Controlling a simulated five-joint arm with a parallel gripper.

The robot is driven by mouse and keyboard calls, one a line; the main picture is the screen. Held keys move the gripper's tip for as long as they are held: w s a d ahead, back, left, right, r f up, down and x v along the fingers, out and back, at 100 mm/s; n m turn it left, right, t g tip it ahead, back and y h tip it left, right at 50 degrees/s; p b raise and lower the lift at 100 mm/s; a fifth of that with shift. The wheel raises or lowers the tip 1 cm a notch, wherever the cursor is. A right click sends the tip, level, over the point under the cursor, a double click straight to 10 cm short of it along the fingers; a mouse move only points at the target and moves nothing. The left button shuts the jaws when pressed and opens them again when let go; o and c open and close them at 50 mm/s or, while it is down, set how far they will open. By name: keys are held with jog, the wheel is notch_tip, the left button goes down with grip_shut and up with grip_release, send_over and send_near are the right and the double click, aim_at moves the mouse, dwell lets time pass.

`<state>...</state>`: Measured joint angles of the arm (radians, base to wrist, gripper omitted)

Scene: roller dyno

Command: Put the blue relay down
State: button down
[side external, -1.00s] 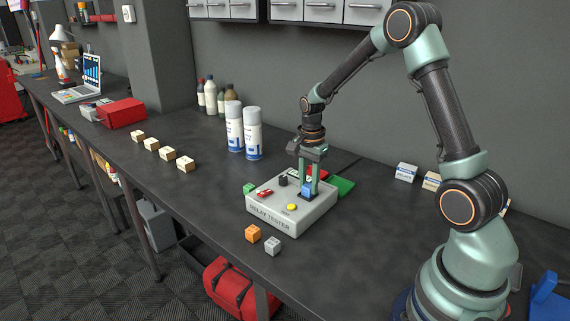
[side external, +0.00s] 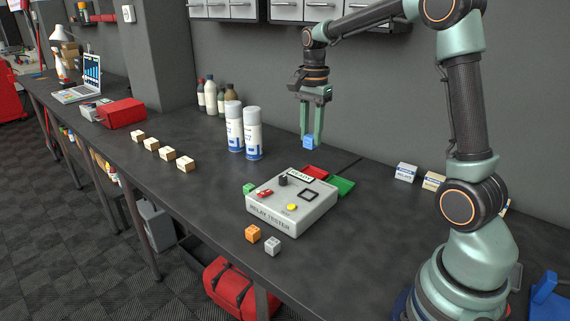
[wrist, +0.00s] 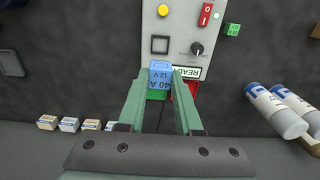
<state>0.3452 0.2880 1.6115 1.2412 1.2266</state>
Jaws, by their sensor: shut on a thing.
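My gripper (side external: 313,140) is shut on the blue relay (side external: 308,142) and holds it in the air above the far side of the relay tester (side external: 290,208). In the wrist view the relay (wrist: 160,74) sits between the fingertips, with "40 A 12 V" on its face. The tester's square socket (side external: 308,195) is empty. Its display reads "READY". Behind the tester, a red mat (side external: 316,171) and a green mat (side external: 343,186) lie side by side on the bench, and the relay hangs above them. In the wrist view the gripper and relay partly hide both mats.
A green relay (side external: 249,188), an orange relay (side external: 253,233) and a grey relay (side external: 272,245) lie around the tester's left and front. Two spray cans (side external: 253,133) stand behind it to the left. Small boxes (side external: 405,172) stand along the wall. The bench right of the tester is clear.

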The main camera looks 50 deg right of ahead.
aim_at(310, 136)
notch_tip(310, 136, up, 4)
jog(key=shift+r, duration=0.25)
jog(key=shift+a+r, duration=0.1)
jog(key=shift+r, duration=0.15)
jog(key=shift+a+n, duration=0.25)
jog(key=shift+n, duration=0.05)
jog(key=s+a+f+n, duration=0.3)
jog(key=a+f+n, duration=0.1)
jog(key=a+n, duration=0.3)
jog(key=s+a+f+n, duration=0.4)
jog(key=a+n, duration=0.3)
jog(key=n, duration=0.3)
jog(key=shift+s, duration=0.15)
jog(key=shift+f, duration=0.1)
